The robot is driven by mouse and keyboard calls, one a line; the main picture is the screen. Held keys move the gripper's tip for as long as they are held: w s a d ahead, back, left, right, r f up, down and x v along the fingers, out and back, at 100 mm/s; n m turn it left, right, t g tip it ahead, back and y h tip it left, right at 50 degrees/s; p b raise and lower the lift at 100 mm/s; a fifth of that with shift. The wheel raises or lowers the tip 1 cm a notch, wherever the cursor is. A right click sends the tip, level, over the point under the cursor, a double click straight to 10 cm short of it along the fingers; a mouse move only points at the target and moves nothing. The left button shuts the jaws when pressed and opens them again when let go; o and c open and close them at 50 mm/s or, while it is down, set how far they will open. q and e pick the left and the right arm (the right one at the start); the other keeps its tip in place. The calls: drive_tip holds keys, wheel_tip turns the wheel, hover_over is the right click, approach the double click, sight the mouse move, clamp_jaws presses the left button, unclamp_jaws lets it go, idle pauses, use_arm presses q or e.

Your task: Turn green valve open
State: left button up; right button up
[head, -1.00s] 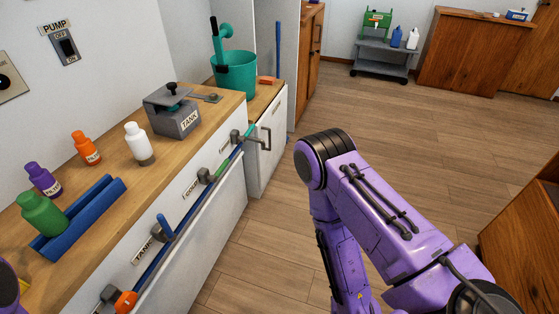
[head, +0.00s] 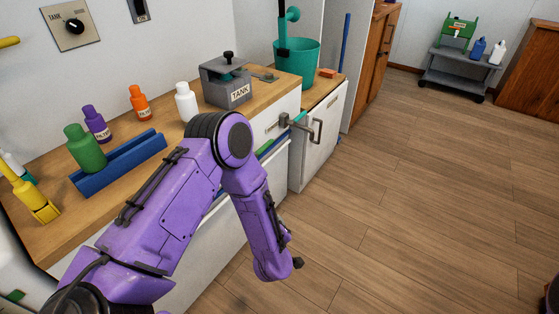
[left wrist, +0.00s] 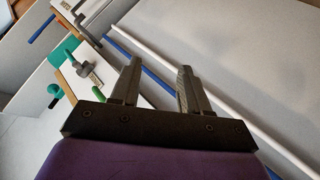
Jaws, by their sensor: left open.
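A green piece (head: 265,147), apparently part of the green valve, shows on the white cabinet front in the head view, mostly hidden behind my left arm. A grey lever-like fitting (head: 290,122) sits just right of it. In the left wrist view a short green piece (left wrist: 98,93) lies left of my left gripper (left wrist: 158,88), near the blue pipe (left wrist: 153,77). That gripper is open and empty, apart from the green piece, with its two fingers spread. In the head view my forearm hangs down before the cabinet, and the fingers cannot be made out. My right gripper is not in view.
The wooden counter (head: 62,222) holds a blue rack (head: 120,165), several bottles, a grey TANK block (head: 228,85) and a teal bucket (head: 297,62). A grey cart (head: 458,72) stands far back. The wooden floor to the right is clear.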

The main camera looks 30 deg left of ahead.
use_arm(q)
drive_tip(key=w+a+r+n+t+y+b, duration=0.15)
drive_tip(key=w+n+y+b, duration=0.35)
drive_tip(key=w, duration=0.5)
drive_tip(key=n+g+y+b, duration=0.3)
drive_tip(key=n+g, duration=0.1)
drive_tip(key=n, duration=0.8)
approach(268, 147)
drive_tip(key=shift+g, duration=0.25)
drive_tip(key=x, duration=1.1)
drive_tip(key=shift+w+r+b, duration=0.15)
drive_tip(key=shift+w+b, duration=0.1)
drive_tip(key=shift+b, duration=0.05)
drive_tip(key=shift+d, duration=0.1)
clamp_jaws()
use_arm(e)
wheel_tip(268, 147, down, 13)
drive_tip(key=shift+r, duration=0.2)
